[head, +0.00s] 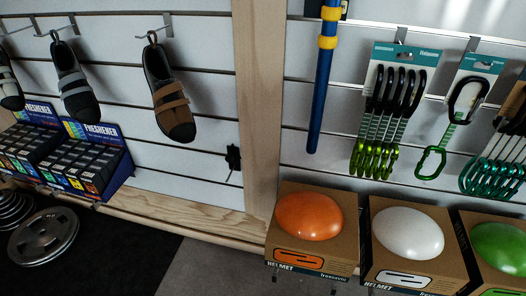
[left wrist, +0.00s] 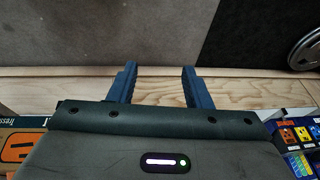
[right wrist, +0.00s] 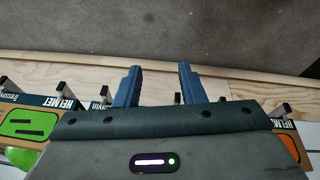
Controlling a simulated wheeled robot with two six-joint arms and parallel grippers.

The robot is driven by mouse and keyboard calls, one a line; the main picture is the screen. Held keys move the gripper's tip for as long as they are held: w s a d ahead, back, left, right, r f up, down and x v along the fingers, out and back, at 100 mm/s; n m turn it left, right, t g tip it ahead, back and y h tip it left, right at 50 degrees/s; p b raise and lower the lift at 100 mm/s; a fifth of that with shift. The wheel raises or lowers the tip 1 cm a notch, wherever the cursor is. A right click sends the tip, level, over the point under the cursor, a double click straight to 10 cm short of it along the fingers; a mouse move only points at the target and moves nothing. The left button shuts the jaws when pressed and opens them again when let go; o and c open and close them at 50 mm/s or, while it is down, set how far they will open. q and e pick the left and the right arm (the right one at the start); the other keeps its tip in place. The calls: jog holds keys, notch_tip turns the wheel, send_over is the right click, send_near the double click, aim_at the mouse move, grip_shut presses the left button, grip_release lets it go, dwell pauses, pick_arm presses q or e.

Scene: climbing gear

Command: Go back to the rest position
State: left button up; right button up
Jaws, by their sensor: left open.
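My left gripper (left wrist: 159,68) shows in the left wrist view, its two blue fingers apart with nothing between them. Behind the fingers is a pale wooden ledge and grey floor. My right gripper (right wrist: 160,68) shows in the right wrist view, also with its fingers apart and empty, in front of a wooden ledge and grey floor. Neither gripper nor arm shows in the head view.
A slatted wall (head: 200,60) holds hanging climbing shoes (head: 168,95), a blue pole (head: 322,90) and carded quickdraws (head: 395,105). Boxed helmets in orange (head: 308,216), white (head: 408,234) and green (head: 500,248) stand below. Freshener boxes (head: 85,158) and weight plates (head: 45,238) are left.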

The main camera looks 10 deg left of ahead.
pick_arm(q)
notch_tip(320, 180, down, 12)
jog(key=w+a+g+p, duration=0.1)
jog(key=a+p, duration=0.1)
jog(key=p, duration=1)
pick_arm(e)
notch_tip(320, 180, down, 12)
jog(key=w+d+g, duration=0.1)
jog(key=d, duration=0.1)
pick_arm(q)
jog(key=s+a+f+g+p, duration=0.1)
jog(key=s+f+p, duration=0.8)
jog(key=s, duration=0.3)
jog(key=shift+s+a+f+n+p, duration=0.2)
jog(key=shift+a+f+n+p, duration=0.15)
jog(key=shift+p, duration=0.45)
pick_arm(e)
jog(key=s+d+f+g, duration=0.1)
jog(key=s+f, duration=0.8)
jog(key=s, duration=0.3)
jog(key=shift+s+d+f+m, duration=0.15)
jog(key=shift+d+f+m, duration=0.15)
jog(key=shift+f, duration=0.05)
pick_arm(q)
jog(key=shift+d, duration=0.1)
pick_arm(e)
jog(key=shift+s, duration=0.1)
